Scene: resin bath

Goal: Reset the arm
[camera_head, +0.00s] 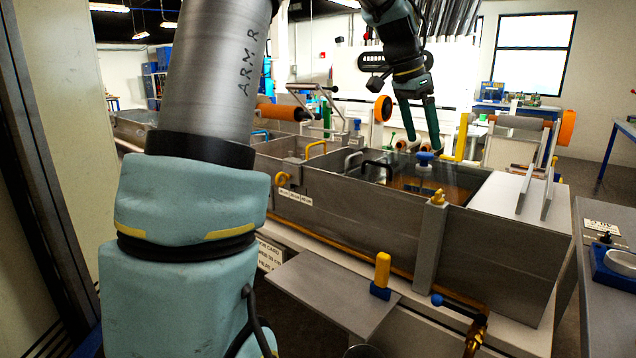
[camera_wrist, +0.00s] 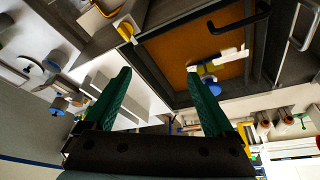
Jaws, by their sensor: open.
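My gripper (camera_head: 424,148) hangs from my arm above the metal bath in the head view, its two green fingers pointing down. In the wrist view my gripper (camera_wrist: 158,74) has its fingers spread wide with nothing between them. The long grey bath (camera_head: 330,205) stands below, split into compartments. The amber resin (camera_wrist: 172,62) shows in one compartment in the wrist view, beyond the fingertips. A white, blue and yellow fitting (camera_wrist: 213,66) shows over the resin, apart from the fingers. My upper arm hides the bath's left part in the head view.
A black bar handle (camera_head: 377,166) and a yellow-topped post (camera_head: 438,197) rise at the bath. A small shelf with a yellow-and-blue peg (camera_head: 382,271) juts out in front. An orange roller (camera_head: 282,112) is behind. A grey bench (camera_head: 603,290) stands at right.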

